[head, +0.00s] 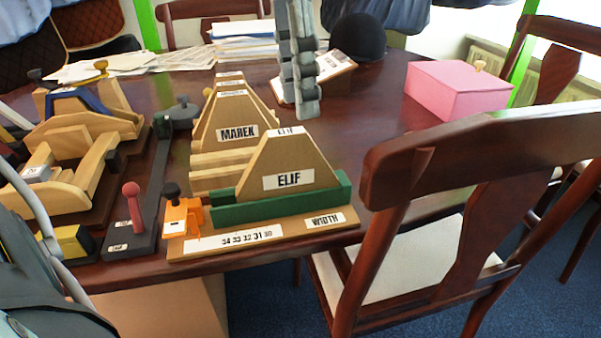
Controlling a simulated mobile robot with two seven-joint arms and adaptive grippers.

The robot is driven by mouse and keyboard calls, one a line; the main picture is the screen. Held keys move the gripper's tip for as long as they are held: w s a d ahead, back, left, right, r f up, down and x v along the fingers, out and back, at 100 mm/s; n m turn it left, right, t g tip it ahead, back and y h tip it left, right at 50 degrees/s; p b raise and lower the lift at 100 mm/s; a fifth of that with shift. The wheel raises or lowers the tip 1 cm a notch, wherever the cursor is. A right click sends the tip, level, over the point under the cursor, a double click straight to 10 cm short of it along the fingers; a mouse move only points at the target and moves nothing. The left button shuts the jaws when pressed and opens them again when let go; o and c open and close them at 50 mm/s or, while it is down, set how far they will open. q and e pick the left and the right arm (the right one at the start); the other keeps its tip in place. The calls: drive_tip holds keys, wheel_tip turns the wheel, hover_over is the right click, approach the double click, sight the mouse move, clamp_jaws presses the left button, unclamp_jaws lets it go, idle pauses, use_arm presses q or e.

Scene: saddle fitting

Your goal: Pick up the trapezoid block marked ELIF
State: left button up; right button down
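The trapezoid block marked ELIF (287,163) is light brown wood with white labels on its front and top. It stands upright between green rails (262,211) on a wooden gauge base (196,252) near the table's front edge.
A block marked MAREK (237,133) stands close behind ELIF, with more blocks behind it. An orange slider (183,217) sits left of the rails. Wooden fixtures (75,140) crowd the left. A pink box (455,92) is at right; a chair (480,150) stands in front. Table between is clear.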

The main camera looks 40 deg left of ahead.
sight(286, 132)
use_arm(q)
drive_tip(key=shift+s+a+r+y, duration=0.1)
drive_tip(key=shift+a+r+y, duration=0.05)
drive_tip(key=shift+a+y, duration=0.35)
drive_tip(key=shift+a, duration=0.2)
drive_tip(key=shift+m, duration=0.3)
wheel_tip(286, 132, down, 6)
drive_tip(key=shift+s+a+f+b, duration=0.15)
drive_tip(key=shift+f+b, duration=0.1)
drive_tip(key=shift+b, duration=0.2)
drive_tip(key=shift+f, duration=0.5)
use_arm(e)
drive_tip(key=w+a+r+t, duration=0.1)
drive_tip(key=w+a+r+t+y, duration=0.1)
drive_tip(key=w+a, duration=0.1)
drive_tip(key=shift+w, duration=0.2)
use_arm(q)
clamp_jaws()
